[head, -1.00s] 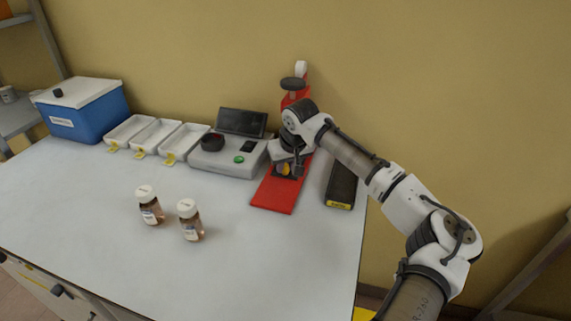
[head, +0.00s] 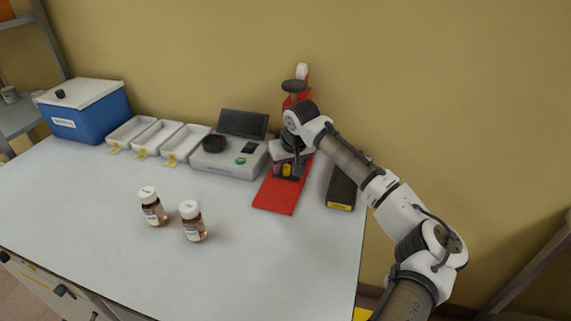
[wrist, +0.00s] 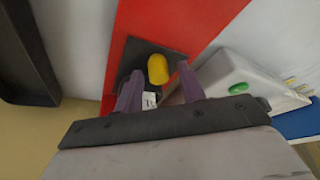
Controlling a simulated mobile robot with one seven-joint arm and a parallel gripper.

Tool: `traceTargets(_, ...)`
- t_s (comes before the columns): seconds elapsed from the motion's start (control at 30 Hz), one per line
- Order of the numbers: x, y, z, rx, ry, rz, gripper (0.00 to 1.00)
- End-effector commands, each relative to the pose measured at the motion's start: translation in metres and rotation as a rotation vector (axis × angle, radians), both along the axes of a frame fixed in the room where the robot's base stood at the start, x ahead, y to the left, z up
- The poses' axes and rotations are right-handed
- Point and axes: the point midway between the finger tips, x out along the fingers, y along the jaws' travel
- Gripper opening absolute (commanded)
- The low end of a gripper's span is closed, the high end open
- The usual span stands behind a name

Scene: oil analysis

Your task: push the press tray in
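The red press (head: 276,196) stands at the back of the table, its long red base running toward the front edge. On the base is the dark press tray (wrist: 178,55) with a yellow handle (wrist: 158,68); the handle also shows in the head view (head: 286,170). My gripper (wrist: 160,72) is over the press base, pointing down. Its two fingers are apart, one on each side of the yellow handle in view. I cannot tell whether either finger touches it. My wrist hides the press's middle and part of the tray.
A grey analyser with a green button (head: 228,158) stands left of the press. A black tray with a yellow label (head: 341,190) lies to the right. Two bottles (head: 152,207) (head: 192,221) stand in front. White bins (head: 184,145) and a blue box (head: 88,112) are at the left.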

Motion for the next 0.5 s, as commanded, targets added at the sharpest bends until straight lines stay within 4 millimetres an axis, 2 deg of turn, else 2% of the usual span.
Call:
traceTargets(0.33, 0.0, -0.004, -0.001, -0.004, 0.003, -0.006, 0.43)
traceTargets(0.5, -0.006, -0.005, 0.015, -0.002, 0.0, -0.005, 0.43)
